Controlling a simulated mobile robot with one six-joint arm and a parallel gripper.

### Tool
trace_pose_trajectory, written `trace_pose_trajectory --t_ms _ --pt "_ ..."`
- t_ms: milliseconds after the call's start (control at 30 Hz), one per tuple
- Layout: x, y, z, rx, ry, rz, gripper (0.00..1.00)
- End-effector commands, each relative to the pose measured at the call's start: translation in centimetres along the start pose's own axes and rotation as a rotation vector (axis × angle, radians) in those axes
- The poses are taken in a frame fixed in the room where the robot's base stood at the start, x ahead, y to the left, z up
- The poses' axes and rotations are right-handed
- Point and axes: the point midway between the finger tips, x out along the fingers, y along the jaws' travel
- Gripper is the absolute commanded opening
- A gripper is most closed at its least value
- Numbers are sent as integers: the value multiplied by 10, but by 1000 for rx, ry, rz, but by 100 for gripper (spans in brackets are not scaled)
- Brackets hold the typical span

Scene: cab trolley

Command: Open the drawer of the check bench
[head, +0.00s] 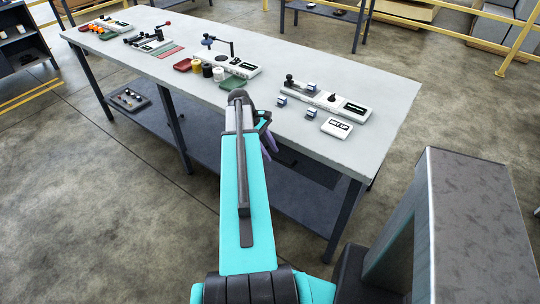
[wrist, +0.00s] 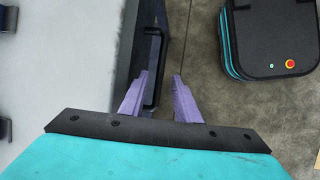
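The check bench (head: 375,115) is a long table with a pale grey top and dark legs, and its top also shows in the wrist view (wrist: 75,60). Below its front edge in the wrist view is a dark drawer front with a black bar handle (wrist: 161,60). The drawer looks shut. My gripper (wrist: 160,75) has two purple fingers, spread apart, one on each side of the handle bar, with a gap on the right side. I cannot tell whether the left finger touches the handle. In the head view my arm hides the handle and most of the gripper.
A lower shelf (head: 280,195) runs under the bench. A grey block (head: 480,220) stands at the right. Concrete floor lies clear in front.

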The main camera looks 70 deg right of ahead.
Motion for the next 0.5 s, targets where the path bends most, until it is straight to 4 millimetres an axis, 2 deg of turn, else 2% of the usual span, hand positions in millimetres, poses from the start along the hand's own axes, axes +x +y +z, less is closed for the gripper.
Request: trace_pose_trajectory --t_ms 200,500 --pt "14 0 1 1 -1 -1 29" --pt "18 0 0 1 0 0 29"
